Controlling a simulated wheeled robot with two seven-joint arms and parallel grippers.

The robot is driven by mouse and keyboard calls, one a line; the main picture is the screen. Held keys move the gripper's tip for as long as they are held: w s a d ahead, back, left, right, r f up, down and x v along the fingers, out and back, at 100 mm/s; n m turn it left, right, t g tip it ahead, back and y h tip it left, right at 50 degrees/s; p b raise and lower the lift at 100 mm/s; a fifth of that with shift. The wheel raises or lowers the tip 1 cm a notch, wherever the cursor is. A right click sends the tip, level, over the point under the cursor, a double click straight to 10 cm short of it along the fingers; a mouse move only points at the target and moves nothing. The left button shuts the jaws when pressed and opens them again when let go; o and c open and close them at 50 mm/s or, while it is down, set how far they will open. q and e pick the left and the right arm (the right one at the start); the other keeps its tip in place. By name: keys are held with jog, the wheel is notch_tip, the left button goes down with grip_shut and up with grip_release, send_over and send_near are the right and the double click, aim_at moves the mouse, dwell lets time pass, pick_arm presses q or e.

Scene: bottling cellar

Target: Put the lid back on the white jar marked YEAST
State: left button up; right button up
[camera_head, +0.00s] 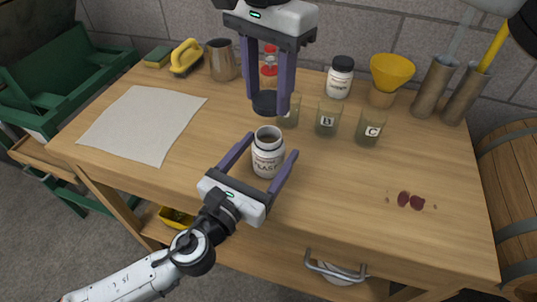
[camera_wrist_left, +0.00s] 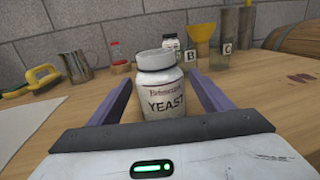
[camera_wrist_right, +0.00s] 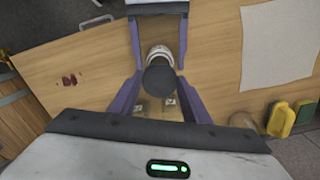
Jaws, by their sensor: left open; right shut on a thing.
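The white jar marked YEAST (camera_head: 267,155) stands upright and open on the wooden table (camera_head: 330,190); it also shows in the left wrist view (camera_wrist_left: 162,85). My left gripper (camera_head: 270,152) is open, its fingers on either side of the jar; I cannot tell whether they touch it. My right gripper (camera_head: 268,108) is shut on the dark lid (camera_head: 265,103) and holds it above and a little behind the jar. In the right wrist view the lid (camera_wrist_right: 159,80) lies between the fingertips and covers part of the jar (camera_wrist_right: 160,53).
Glass jars marked B (camera_head: 327,118) and C (camera_head: 370,128) stand right of the YEAST jar, with another glass behind it. A capped white jar (camera_head: 340,77), a yellow funnel (camera_head: 391,73) and a metal mug (camera_head: 222,60) stand farther back. A pale cloth (camera_head: 145,125) lies left. The front right is mostly clear.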

pick_arm(q)
jog(key=shift+w+d, duration=0.25)
jog(key=shift+w, duration=0.2)
jog(key=c, duration=1.6)
pick_arm(e)
jog(key=shift+f, duration=2.5)
jog(key=shift+f, duration=0.85)
jog(key=shift+f, duration=0.55)
